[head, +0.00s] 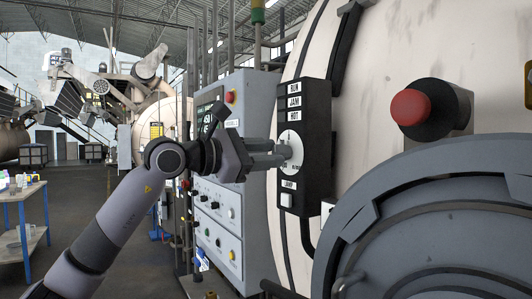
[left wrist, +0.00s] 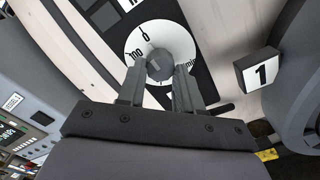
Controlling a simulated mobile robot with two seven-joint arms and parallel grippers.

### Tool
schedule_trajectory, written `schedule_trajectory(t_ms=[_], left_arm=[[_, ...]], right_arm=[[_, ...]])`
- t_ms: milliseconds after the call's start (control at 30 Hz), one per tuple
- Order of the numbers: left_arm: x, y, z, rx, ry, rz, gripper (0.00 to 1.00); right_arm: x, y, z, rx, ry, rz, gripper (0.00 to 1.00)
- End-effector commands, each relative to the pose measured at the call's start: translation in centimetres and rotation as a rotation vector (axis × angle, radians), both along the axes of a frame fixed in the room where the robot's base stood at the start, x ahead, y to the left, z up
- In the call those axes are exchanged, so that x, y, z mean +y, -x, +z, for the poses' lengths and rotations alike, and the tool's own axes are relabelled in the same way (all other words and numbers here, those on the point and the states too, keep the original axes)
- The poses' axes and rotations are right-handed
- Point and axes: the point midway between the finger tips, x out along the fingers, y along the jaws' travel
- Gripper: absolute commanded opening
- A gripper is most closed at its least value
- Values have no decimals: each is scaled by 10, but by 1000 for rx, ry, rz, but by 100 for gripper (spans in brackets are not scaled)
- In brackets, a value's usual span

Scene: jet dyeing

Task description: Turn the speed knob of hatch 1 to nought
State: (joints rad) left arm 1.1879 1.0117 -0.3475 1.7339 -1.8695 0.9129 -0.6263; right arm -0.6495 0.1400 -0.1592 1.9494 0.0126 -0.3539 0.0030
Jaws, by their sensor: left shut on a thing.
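The speed knob (left wrist: 160,66) is a grey round knob on a white dial (left wrist: 177,37) with black figures, 0 and 100 among them. In the head view the white dial (head: 291,147) sits on a black control box (head: 317,150) on the side of the pale vessel. My left gripper (head: 284,152) reaches the dial from the left; in the left wrist view its two fingers (left wrist: 160,80) are shut on the knob, one on each side. The fingers hide part of the knob and dial, so its exact setting is unclear. A sign with 1 (left wrist: 262,70) stands right of the dial. My right gripper is out of view.
A red button (head: 410,107) on a black housing juts out to the right of the box. The large grey round hatch (head: 440,230) fills the lower right. A grey control cabinet (head: 243,110) stands behind my left arm. A blue-legged table (head: 22,215) is far left.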

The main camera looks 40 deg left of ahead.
Motion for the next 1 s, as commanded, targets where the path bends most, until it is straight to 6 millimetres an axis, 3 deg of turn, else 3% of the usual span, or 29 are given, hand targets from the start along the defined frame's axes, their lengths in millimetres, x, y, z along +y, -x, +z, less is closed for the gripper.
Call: schedule_trajectory(t_ms=[667,700,767,1000], left_arm=[[0,0,0,-24,-60,-1,4],[0,0,0,-24,-60,-1,45],[0,0,0,-24,-59,-1,60],[0,0,0,-24,-58,0,60]], right_arm=[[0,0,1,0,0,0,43],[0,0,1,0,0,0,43],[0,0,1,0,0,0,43],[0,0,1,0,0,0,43]])
